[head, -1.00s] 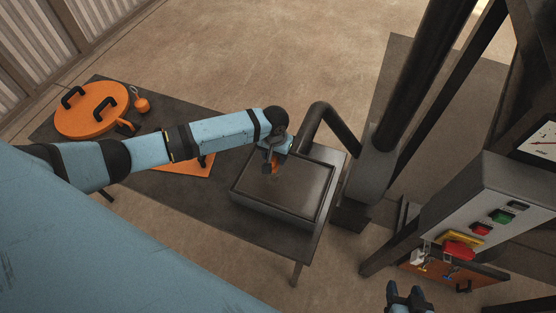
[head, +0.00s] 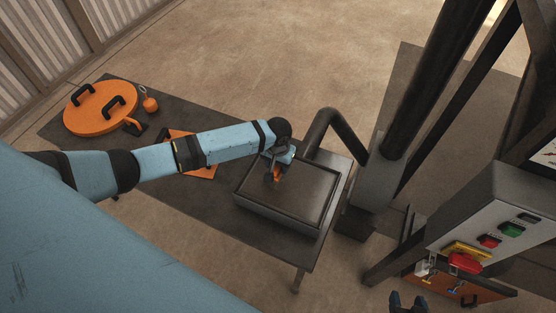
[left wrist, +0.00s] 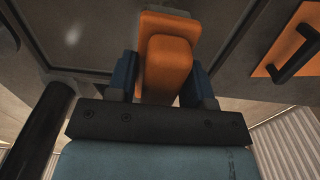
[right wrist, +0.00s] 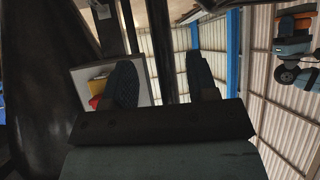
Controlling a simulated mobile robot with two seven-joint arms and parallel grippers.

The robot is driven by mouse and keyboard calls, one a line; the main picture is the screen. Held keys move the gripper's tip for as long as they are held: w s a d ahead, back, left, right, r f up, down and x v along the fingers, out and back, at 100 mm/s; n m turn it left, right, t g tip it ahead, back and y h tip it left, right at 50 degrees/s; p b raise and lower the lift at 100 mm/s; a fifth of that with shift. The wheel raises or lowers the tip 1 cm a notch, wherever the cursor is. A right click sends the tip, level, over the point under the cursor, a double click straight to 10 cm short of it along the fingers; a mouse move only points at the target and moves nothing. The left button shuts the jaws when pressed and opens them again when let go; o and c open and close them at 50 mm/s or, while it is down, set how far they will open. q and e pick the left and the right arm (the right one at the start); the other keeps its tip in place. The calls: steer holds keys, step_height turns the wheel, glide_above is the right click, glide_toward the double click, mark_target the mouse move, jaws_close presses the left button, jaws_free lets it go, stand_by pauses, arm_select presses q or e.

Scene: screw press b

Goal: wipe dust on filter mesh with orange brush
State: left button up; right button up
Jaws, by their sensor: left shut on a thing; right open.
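The filter mesh (head: 305,193) is the dark top of a framed rectangular box at the right end of the dark table. A lighter smudge shows on its surface in the left wrist view (left wrist: 72,36). My left gripper (head: 275,176) is shut on the orange brush (head: 277,174), over the left part of the mesh. The brush's orange handle (left wrist: 168,62) sits between the fingers in the left wrist view. Its bristles are hidden, so I cannot tell whether they touch the mesh. My right gripper (head: 407,302) is open and empty at the bottom edge of the head view.
A dark pipe (head: 330,125) curves up behind the mesh box. A round orange lid (head: 98,107) with black handles lies at the table's far left. An orange plate (head: 203,172) lies partly under my left arm. A control box (head: 500,228) with buttons stands at right.

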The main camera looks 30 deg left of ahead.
arm_select(q)
step_height(320, 180, down, 3)
steer(key=shift+b, duration=0.45)
steer(key=shift+s+d+p, duration=0.1)
steer(key=shift+s+p, duration=1.1)
steer(key=shift+s, duration=0.6)
steer(key=shift+f, duration=0.1)
arm_select(e)
steer(key=shift+r+m, duration=0.1)
steer(key=shift+m, duration=0.2)
steer(key=shift+d, duration=0.1)
steer(key=shift+w+r, duration=0.1)
steer(key=shift+r, duration=0.05)
arm_select(q)
steer(key=shift+f, duration=0.6)
arm_select(e)
steer(key=shift+f, duration=0.5)
arm_select(q)
steer(key=shift+w, duration=0.1)
